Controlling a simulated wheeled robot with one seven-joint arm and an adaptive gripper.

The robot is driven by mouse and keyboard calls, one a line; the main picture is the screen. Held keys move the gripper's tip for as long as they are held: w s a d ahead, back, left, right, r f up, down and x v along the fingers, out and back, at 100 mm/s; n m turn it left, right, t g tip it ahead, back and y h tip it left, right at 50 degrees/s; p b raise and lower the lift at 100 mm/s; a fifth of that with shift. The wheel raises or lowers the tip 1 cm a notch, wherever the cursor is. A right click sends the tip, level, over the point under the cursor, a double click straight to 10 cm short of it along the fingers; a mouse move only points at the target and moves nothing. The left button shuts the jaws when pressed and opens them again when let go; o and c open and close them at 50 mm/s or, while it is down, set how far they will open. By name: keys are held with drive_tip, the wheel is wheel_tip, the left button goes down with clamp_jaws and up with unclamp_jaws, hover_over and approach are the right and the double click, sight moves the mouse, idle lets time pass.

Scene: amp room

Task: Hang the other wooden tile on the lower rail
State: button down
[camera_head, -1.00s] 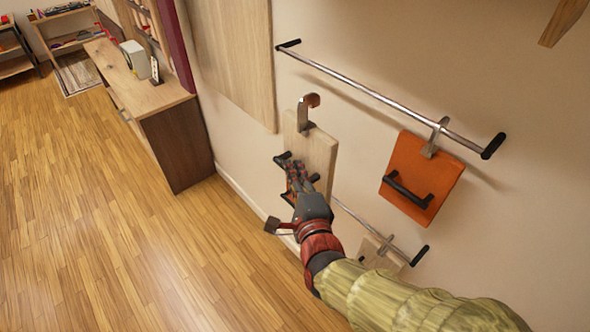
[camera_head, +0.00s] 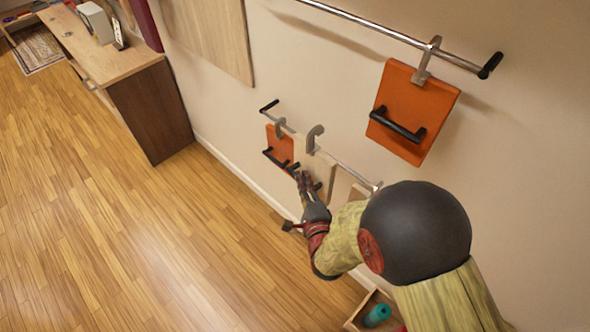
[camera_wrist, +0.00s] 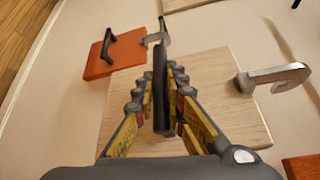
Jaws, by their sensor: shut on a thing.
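My gripper (camera_head: 303,182) is shut on the dark handle (camera_wrist: 160,88) of a pale wooden tile (camera_head: 318,165). The tile also fills the middle of the wrist view (camera_wrist: 225,85). Its metal hook (camera_head: 314,138) is at the top and shows at the right in the wrist view (camera_wrist: 272,78). The hook is close to the lower rail (camera_head: 342,163); I cannot tell whether it is over or in front of it. Another wooden tile (camera_head: 358,192) is at the rail's right, partly hidden by my arm. An orange tile (camera_head: 279,147) hangs at the rail's left.
An upper rail (camera_head: 385,33) carries a larger-looking orange tile (camera_head: 412,110) with a black handle. A wooden desk (camera_head: 105,60) stands at the far left. A box with a teal object (camera_head: 377,315) is low on the right. The floor at left is clear.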

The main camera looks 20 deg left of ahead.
wheel_tip(320, 180, down, 19)
drive_tip(key=w+d+b, duration=0.1)
drive_tip(key=d+b, duration=0.2)
drive_tip(key=b, duration=0.2)
drive_tip(key=shift+a+r+n+g+y, duration=0.55)
drive_tip(key=shift+a+r+y, duration=0.25)
drive_tip(key=shift+a+r, duration=1.05)
drive_tip(key=w+d+f+b, duration=0.2)
drive_tip(key=w+d, duration=0.1)
drive_tip(key=w, duration=0.5)
drive_tip(key=shift+w+d+f, duration=0.25)
drive_tip(key=shift+d+f, duration=0.05)
drive_tip(key=shift+d, duration=0.05)
drive_tip(key=c, duration=1.8)
unclamp_jaws()
drive_tip(key=shift+o, duration=0.2)
drive_tip(key=shift+s+f, duration=0.1)
drive_tip(key=shift+f, duration=0.05)
